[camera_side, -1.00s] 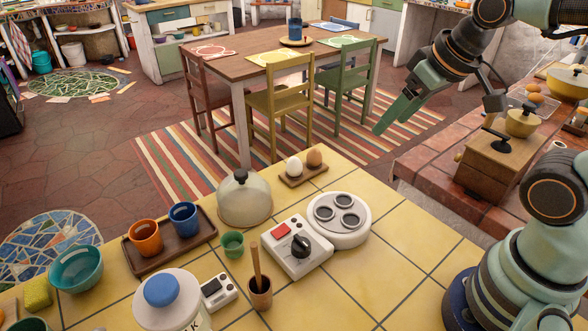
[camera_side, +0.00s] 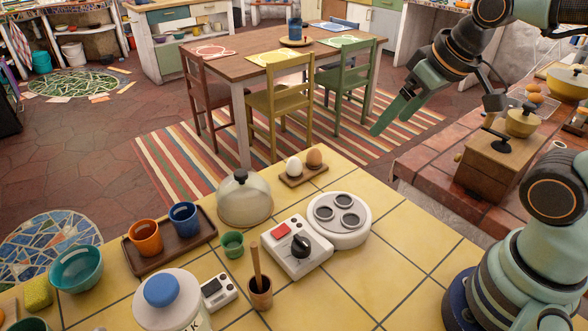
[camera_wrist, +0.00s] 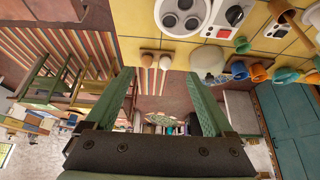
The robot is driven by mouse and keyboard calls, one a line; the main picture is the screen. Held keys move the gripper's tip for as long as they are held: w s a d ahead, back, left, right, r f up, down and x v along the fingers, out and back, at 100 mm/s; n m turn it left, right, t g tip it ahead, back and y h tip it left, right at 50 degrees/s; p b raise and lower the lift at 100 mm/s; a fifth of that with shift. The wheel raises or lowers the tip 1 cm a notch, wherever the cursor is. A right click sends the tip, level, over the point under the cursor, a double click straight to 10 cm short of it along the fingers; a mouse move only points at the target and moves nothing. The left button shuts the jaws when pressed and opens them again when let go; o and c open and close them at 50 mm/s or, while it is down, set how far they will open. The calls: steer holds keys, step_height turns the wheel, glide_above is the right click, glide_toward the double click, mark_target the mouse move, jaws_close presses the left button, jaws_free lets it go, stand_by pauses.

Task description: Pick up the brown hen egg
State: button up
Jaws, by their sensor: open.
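The brown hen egg (camera_side: 314,158) stands in a small wooden holder (camera_side: 304,176) at the far edge of the yellow tiled counter, right of a white egg (camera_side: 293,165). In the wrist view the brown egg (camera_wrist: 147,60) shows small between and beyond my fingertips, left of the white egg (camera_wrist: 165,62). My gripper (camera_side: 392,115) is in the air, right of the eggs and higher than them in the side view. Its green fingers are spread and empty, also in the wrist view (camera_wrist: 158,75). It touches nothing.
A round white cooker plate (camera_side: 339,220) with three cups and a white control box (camera_side: 297,246) stand in front of the eggs. A glass dome (camera_side: 244,198) is left of them. A brick ledge (camera_side: 425,165) with a wooden grinder (camera_side: 495,165) lies right.

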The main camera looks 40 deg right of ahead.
steer(key=n+g, duration=0.3)
steer(key=n, duration=1.2)
glide_above(316, 149)
steer(key=s, duration=0.3)
steer(key=s+f+x, duration=0.1)
steer(key=s+x, duration=0.1)
steer(key=x, duration=1.4)
steer(key=shift+d+f, duration=0.2)
steer(key=shift+w+x, duration=0.1)
steer(key=shift+x, duration=1.25)
steer(key=shift+w+x, duration=0.15)
steer(key=shift+x, duration=1.25)
steer(key=shift+a+r, duration=0.1)
steer(key=c, duration=1.1)
